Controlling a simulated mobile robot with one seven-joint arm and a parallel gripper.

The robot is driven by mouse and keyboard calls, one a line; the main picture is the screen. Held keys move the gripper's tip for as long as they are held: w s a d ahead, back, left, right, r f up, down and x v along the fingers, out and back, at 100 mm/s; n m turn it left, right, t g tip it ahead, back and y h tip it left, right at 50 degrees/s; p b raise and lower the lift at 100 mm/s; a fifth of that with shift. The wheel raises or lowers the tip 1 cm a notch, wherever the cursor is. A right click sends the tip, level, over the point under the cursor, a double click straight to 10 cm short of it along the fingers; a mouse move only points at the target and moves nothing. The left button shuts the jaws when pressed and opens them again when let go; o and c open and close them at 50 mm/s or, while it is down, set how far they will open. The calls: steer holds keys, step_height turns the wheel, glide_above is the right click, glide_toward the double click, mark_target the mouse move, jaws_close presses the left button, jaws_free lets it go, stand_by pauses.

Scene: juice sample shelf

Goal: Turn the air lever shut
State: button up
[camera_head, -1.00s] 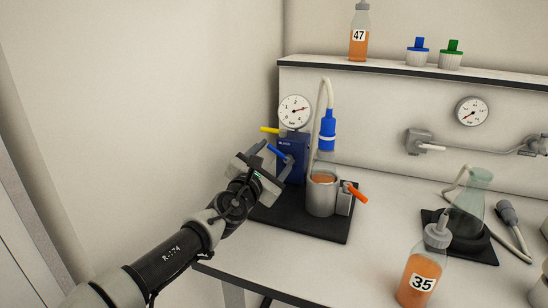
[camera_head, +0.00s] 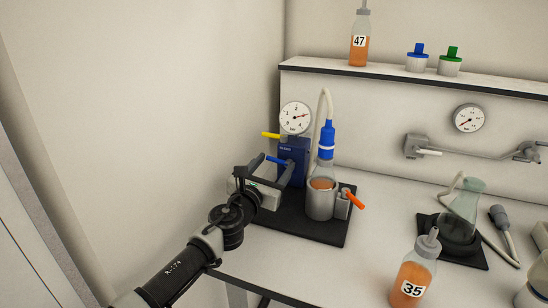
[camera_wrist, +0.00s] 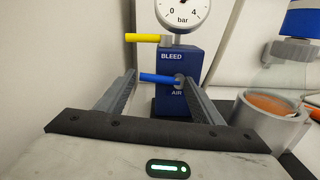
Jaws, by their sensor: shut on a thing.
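The blue air lever (camera_head: 277,160) sits on the front of a dark blue block (camera_head: 293,150). In the wrist view the lever (camera_wrist: 158,78) points left, nearly level, from a grey hub above the word AIR on the block (camera_wrist: 178,60). My gripper (camera_head: 275,170) is at the block's front. In the wrist view its two fingers (camera_wrist: 160,84) stand on either side of the lever, spaced by about its length, and are shut on it. The exact contact at the hub side is hard to see.
A yellow bleed lever (camera_head: 270,135) points left above, under a pressure gauge (camera_head: 295,117). Close on the right stand a metal cup (camera_head: 321,202) and an orange lever (camera_head: 355,199). Bottle 35 (camera_head: 411,277) is at the front. The wall is close on the left.

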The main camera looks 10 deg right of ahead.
steer(key=shift+f+n+p, duration=0.15)
steer(key=shift+n+p, duration=0.3)
steer(key=shift+n, duration=0.15)
steer(key=o, duration=1.5)
steer(key=shift+s+f, duration=0.1)
